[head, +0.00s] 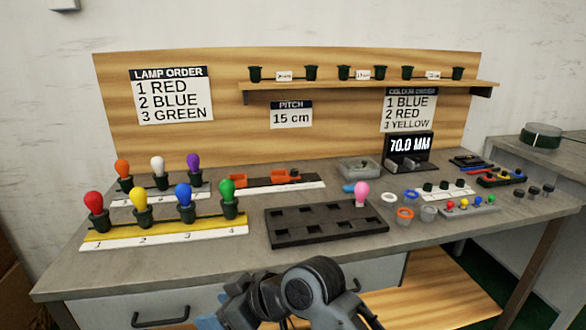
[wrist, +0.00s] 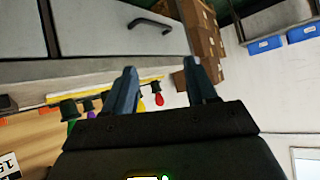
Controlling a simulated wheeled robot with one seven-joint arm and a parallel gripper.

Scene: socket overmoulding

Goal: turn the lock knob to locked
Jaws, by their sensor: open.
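I cannot make out a lock knob for sure. An orange and black fixture (head: 272,179) lies on a white strip at the middle back of the bench, with small orange blocks on it. A dark mould tray (head: 325,224) with several square pockets lies in front of it, and a pink bulb (head: 362,192) stands at its back right. My gripper (wrist: 160,66) is open and empty, its two blue fingers apart in the wrist view. In the head view my arm is low at the front of the bench, and its fingers are mostly hidden.
Coloured bulbs stand in dark sockets on a yellow rail (head: 165,231) at the left. A display (head: 409,147) reads 70.0 MM. Rings, cups and small coloured parts crowd the right side. A shelf (head: 370,88) carries several sockets. The bench's front edge (head: 150,284) is clear.

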